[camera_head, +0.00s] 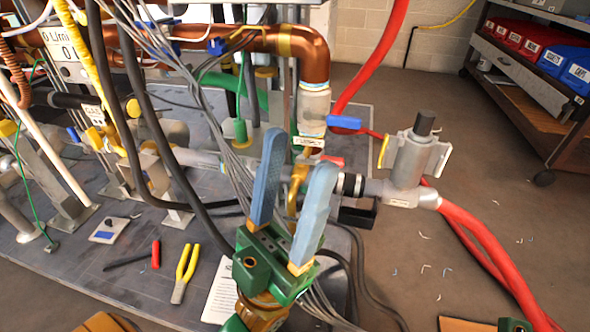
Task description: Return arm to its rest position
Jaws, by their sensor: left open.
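My left gripper (298,152) has a green body and two blue fingers. It rises from the bottom centre of the head view with its fingers pointing up and spread apart. Nothing shows between the fingers. The fingers overlap the grey pipe and a small brass part behind them in the picture; I cannot tell whether they touch. My right gripper's fingers do not show.
A grey valve fitting (413,160) with a red hose (490,247) stands to the right. Copper pipes (313,50), cables and yellow-handled pliers (185,272) occupy the grey platform (125,265). A shelf cart (520,85) stands at the upper right. The floor between is mostly clear, with small scraps.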

